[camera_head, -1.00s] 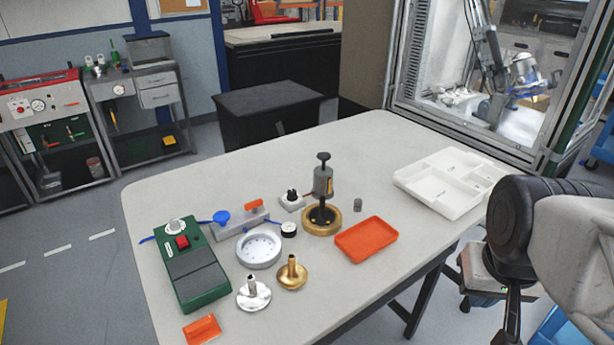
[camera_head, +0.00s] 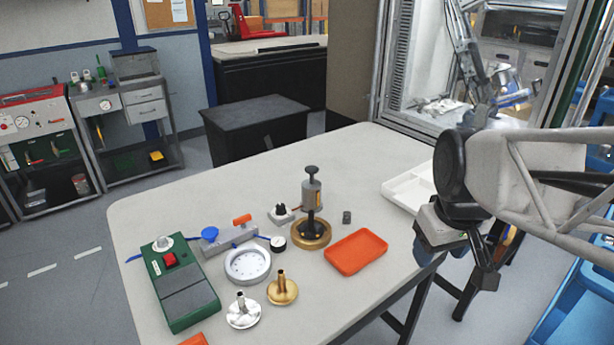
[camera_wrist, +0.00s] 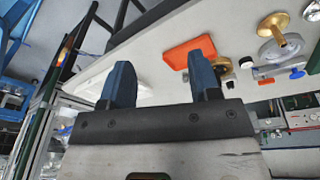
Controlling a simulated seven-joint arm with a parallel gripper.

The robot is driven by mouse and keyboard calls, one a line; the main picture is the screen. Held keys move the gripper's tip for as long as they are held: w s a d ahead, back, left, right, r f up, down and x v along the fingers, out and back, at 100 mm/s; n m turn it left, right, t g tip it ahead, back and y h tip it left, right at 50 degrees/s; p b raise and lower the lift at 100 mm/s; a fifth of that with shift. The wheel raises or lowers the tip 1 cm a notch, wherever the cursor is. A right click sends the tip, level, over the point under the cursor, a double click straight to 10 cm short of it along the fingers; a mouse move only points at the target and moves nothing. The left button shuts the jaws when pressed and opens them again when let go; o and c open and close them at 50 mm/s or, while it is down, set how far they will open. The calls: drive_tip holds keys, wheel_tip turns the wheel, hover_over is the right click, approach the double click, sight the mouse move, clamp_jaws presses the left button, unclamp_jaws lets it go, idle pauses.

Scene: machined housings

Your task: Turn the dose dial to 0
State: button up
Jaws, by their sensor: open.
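A green control box (camera_head: 182,284) lies on the table at left, with a pale round knob (camera_head: 162,243) and a red button (camera_head: 169,260) on top. In the head view my arm is at the right, off the table's front edge, far from both knobs.
An orange tray (camera_head: 356,251), a press on a brass base (camera_head: 311,236), a grey ring (camera_head: 247,266), a silver flange (camera_head: 243,312) and a brass flange (camera_head: 282,290) stand between. A white tray (camera_head: 405,190) is behind my arm. The table's back middle is clear.

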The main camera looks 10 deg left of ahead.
drive_tip(key=w+a+n, duration=0.5)
drive_tip(key=w+a, duration=0.1)
drive_tip(key=w, duration=0.3)
drive_tip(key=n+g, duration=0.2)
drive_tip(key=n, duration=1.2)
hover_over(280, 205)
drive_tip(key=f, duration=0.8)
drive_tip(key=shift+s+d+f, duration=0.2)
drive_tip(key=shift+d+f, duration=0.2)
drive_tip(key=shift+w+a+f, duration=0.15)
drive_tip(key=shift+a+f, duration=0.05)
drive_tip(key=shift+a, duration=0.15)
drive_tip(key=shift+f, duration=0.1)
drive_tip(key=shift+f, duration=3.8)
drive_tip(key=c, duration=0.9)
